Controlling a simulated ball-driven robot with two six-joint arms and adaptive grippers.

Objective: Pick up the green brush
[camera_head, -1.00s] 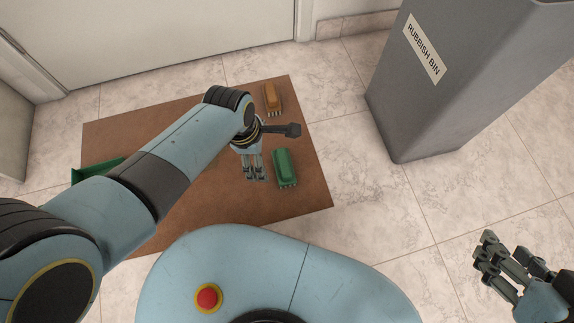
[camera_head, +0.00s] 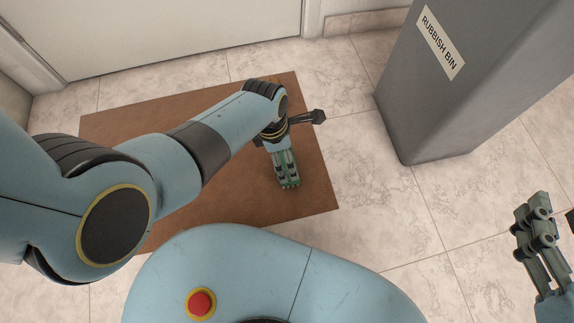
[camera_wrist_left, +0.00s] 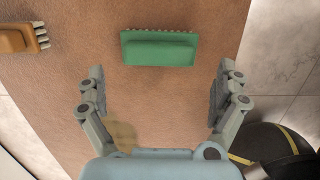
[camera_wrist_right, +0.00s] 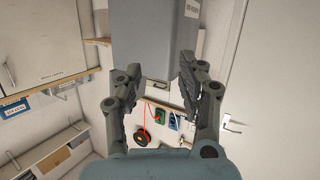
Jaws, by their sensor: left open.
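The green brush (camera_wrist_left: 160,48) lies on the brown mat, bristles toward the top of the left wrist view. My left gripper (camera_wrist_left: 159,82) is open and empty, its two fingers spread wider than the brush is long. The brush appears ahead of the fingertips in that view, not between them. In the head view my left gripper (camera_head: 288,180) points down over the brush and hides most of it. My right gripper (camera_head: 530,208) is at the right edge of the head view. In its wrist view the right gripper (camera_wrist_right: 157,80) is open with nothing between its fingers.
An orange brush (camera_wrist_left: 16,39) lies on the brown mat (camera_head: 220,210) beside the green one; my left arm hides it in the head view. A grey rubbish bin (camera_head: 455,100) stands beyond the mat at right. Tiled floor (camera_head: 370,200) is clear between mat and bin.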

